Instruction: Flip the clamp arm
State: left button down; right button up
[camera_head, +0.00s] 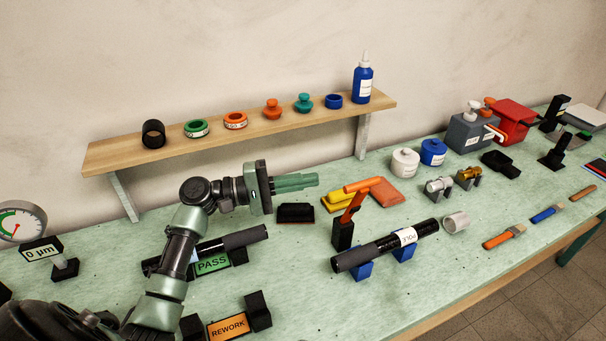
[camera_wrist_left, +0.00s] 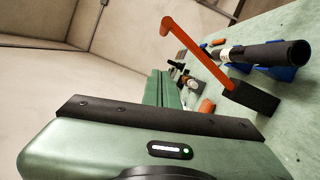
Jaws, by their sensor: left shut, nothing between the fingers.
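The clamp arm (camera_head: 353,206) is an orange lever on a black block (camera_head: 342,235). It rises tilted from the block, with an orange bar (camera_head: 363,185) across its top. In the left wrist view the orange arm (camera_wrist_left: 205,58) leans away from its black base (camera_wrist_left: 252,97). My left gripper (camera_head: 316,180) is shut and empty, left of the orange bar and apart from it. Its green fingers (camera_wrist_left: 162,90) show in the left wrist view, left of the clamp. A black tube labelled POLE (camera_head: 385,248) lies on blue supports (camera_head: 404,249) beside the clamp. My right gripper is not in view.
A PASS stand (camera_head: 213,265) holding a dark tube and a REWORK stand (camera_head: 228,327) lie near my left arm. A yellow item (camera_head: 340,200) and an orange block (camera_head: 384,193) lie behind the clamp. A wooden shelf (camera_head: 260,128) holds rings and a blue bottle. The front middle of the bench is clear.

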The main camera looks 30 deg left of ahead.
pick_arm(q)
jog(key=w+d+r+p, duration=0.1)
jog(key=d+p, duration=0.3)
jog(key=d, duration=0.4)
jog(key=shift+w+p, duration=0.35)
jog(key=shift+w, duration=0.15)
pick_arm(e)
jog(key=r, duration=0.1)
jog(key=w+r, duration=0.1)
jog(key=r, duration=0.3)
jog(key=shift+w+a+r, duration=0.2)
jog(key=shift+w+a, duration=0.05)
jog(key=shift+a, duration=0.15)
pick_arm(q)
jog(key=shift+s+d, duration=0.1)
